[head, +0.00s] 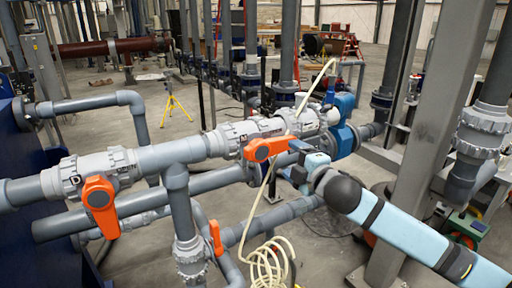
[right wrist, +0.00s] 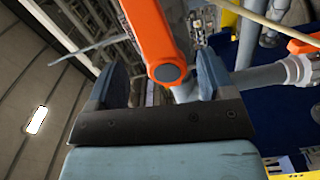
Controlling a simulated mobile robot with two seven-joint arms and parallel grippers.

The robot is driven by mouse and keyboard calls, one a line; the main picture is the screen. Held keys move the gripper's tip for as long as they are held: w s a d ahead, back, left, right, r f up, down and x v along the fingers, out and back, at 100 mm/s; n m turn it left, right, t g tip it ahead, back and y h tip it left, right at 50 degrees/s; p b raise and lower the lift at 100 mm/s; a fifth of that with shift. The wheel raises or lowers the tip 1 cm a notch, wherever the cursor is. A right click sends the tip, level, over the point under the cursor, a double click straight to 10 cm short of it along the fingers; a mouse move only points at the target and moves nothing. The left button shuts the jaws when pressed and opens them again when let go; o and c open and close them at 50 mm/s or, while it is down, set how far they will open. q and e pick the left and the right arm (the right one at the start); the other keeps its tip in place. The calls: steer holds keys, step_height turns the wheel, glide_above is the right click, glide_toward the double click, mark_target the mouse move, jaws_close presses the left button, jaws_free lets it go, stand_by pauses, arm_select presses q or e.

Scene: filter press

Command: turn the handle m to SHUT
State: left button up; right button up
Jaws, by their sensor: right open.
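The handle m (head: 268,148) is an orange lever on a light grey valve marked M (head: 240,131). It lies about along the pipe, its free end pointing right. My right gripper (head: 300,153) is at that free end, coming in from the right. In the right wrist view, the orange handle (right wrist: 150,35) reaches in between the two fingers of the gripper (right wrist: 163,78). The fingers are apart, one on each side of the handle's end, with visible gaps. The small lettering on the valve is too small to read surely. My left gripper is not in view.
Another orange handle (head: 100,205) hangs down on a valve marked D at the left. A small orange handle (head: 216,238) is on a lower vertical pipe. A cream hose (head: 272,170) hangs over the pipe beside handle m and coils below. A grey steel column (head: 425,130) stands at right.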

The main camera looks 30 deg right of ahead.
mark_target(280, 146)
steer(key=shift+w+d+r+n+p, duration=0.1)
steer(key=shift+w+r+n+p, duration=0.15)
steer(key=shift+n, duration=0.2)
steer(key=shift+w+d+r+n+p, duration=0.1)
steer(key=shift+r+n+p, duration=0.1)
steer(key=shift+r+n, duration=0.2)
steer(key=w, duration=0.2)
steer(key=w+p, duration=0.1)
steer(key=w, duration=0.3)
steer(key=shift+a+f+p, duration=0.15)
steer(key=shift+a+p, duration=0.15)
steer(key=shift+p, duration=0.1)
steer(key=shift+w+f, duration=0.1)
steer(key=shift+w, duration=0.3)
steer(key=shift+c, duration=0.3)
